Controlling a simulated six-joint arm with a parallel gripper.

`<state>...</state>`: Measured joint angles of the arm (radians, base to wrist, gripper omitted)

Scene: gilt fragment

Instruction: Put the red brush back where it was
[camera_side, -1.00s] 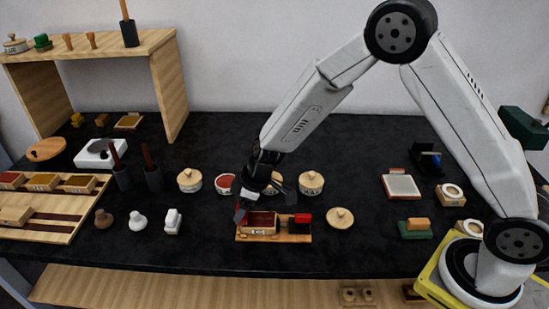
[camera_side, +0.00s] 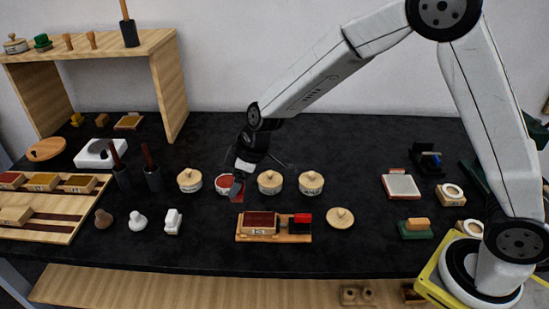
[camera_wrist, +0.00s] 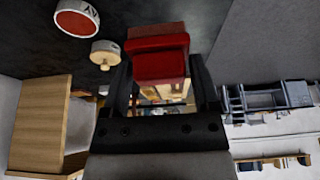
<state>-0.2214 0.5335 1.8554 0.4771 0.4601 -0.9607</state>
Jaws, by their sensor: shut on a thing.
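My gripper (camera_side: 238,188) is above the black table by the open pot of red (camera_side: 222,190), and hides part of that pot. In the wrist view my gripper (camera_wrist: 162,75) is shut on a block-shaped red thing (camera_wrist: 160,62), which I take to be the red brush. It has a bright red face and a darker red-brown part beyond. In the side view the held thing is hard to make out. A wooden tray (camera_side: 275,239) holds a box with dark red inside (camera_side: 259,218) and a bright red block (camera_side: 302,217) on a black part.
Lidded pots (camera_side: 270,182) stand beside the red pot, and a loose lid (camera_side: 340,217) lies right of the tray. Dark cups with handles (camera_side: 152,178), small stamps (camera_side: 137,220) and a wooden rack (camera_side: 40,228) are at left. The front table edge is clear.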

